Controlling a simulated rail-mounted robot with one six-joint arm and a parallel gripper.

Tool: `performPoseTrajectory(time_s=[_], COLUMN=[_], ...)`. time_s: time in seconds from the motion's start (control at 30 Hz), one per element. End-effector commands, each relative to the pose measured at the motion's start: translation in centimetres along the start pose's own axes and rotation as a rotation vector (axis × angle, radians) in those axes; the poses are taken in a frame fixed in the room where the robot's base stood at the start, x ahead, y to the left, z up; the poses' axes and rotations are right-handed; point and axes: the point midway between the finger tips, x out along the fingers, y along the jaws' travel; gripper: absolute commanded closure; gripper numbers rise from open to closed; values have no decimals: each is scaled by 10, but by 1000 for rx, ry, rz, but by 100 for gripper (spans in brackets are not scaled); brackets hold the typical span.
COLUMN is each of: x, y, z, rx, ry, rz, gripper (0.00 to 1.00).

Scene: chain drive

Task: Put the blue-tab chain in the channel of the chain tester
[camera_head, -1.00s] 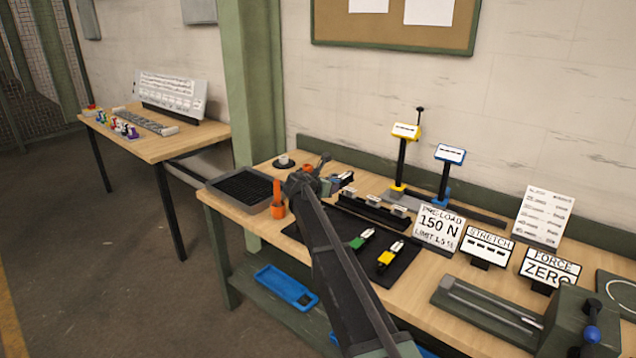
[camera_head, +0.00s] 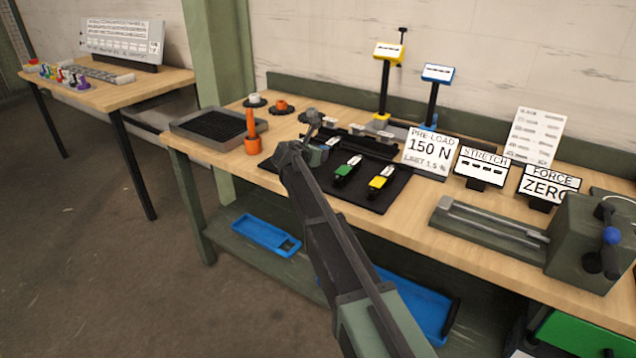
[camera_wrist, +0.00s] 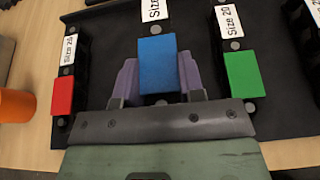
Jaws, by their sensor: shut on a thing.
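The blue-tab chain shows in the wrist view as a blue tab (camera_wrist: 158,64) with a white size label above it. My gripper (camera_wrist: 158,85) has its purple fingers on both sides of this tab and is shut on it. The chain appears low over the black mat (camera_head: 370,200); I cannot tell whether it touches it. In the head view my gripper (camera_head: 312,152) is at the mat's left part, and my arm mostly hides the blue-tab chain. The chain tester (camera_head: 590,240) stands at the right of the bench, with its long channel (camera_head: 490,222) reaching left.
A green-tab chain (camera_head: 347,170) and a yellow-tab chain (camera_head: 380,182) lie right of my gripper. A red-tab chain (camera_wrist: 63,95) lies to its left in the wrist view. The PRE-LOAD sign (camera_head: 430,150) and STRETCH sign (camera_head: 482,165) stand behind.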

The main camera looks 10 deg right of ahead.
Motion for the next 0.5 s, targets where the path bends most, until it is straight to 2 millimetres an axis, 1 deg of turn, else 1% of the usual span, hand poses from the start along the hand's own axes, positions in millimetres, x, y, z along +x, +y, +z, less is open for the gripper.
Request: performPoseTrajectory(time_s=[0.13, 0.17, 0.3, 0.37, 0.5], x=[1, 3, 15, 18, 16], y=[0, 0, 0, 0, 0], z=[-3, -7, -35, -42, -39], rx=[-1, -1, -1, -1, -1], ry=[-1, -1, -1, -1, -1], rz=[0, 0, 0, 0, 0], gripper=[100, 100, 100, 100, 100])
